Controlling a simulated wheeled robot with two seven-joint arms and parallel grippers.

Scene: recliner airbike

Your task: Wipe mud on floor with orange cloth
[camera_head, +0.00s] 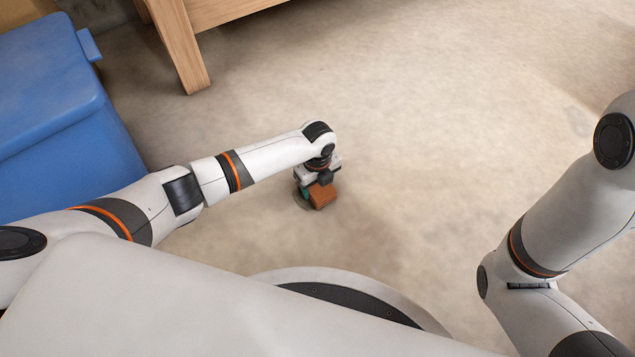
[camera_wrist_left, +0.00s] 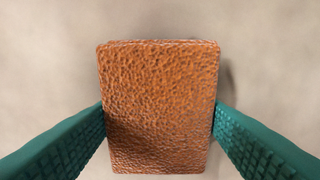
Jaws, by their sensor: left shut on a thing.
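The orange cloth (camera_wrist_left: 158,105) is a small, thick, textured block that fills the middle of the left wrist view. My left gripper (camera_wrist_left: 159,118) is shut on it, with a green ribbed finger against each side. In the head view the orange cloth (camera_head: 322,196) is small and sits under my left gripper (camera_head: 316,190), low over the floor (camera_head: 440,110). I cannot tell whether it touches the floor. No clear mud patch stands out; the floor has faint darker tones. My right arm shows on the right, but its gripper is out of view.
A blue lidded container (camera_head: 50,110) stands at the left, beside my left arm. A wooden furniture leg (camera_head: 178,45) stands at the top left. The floor right of and beyond my left gripper is clear. My base is close in front.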

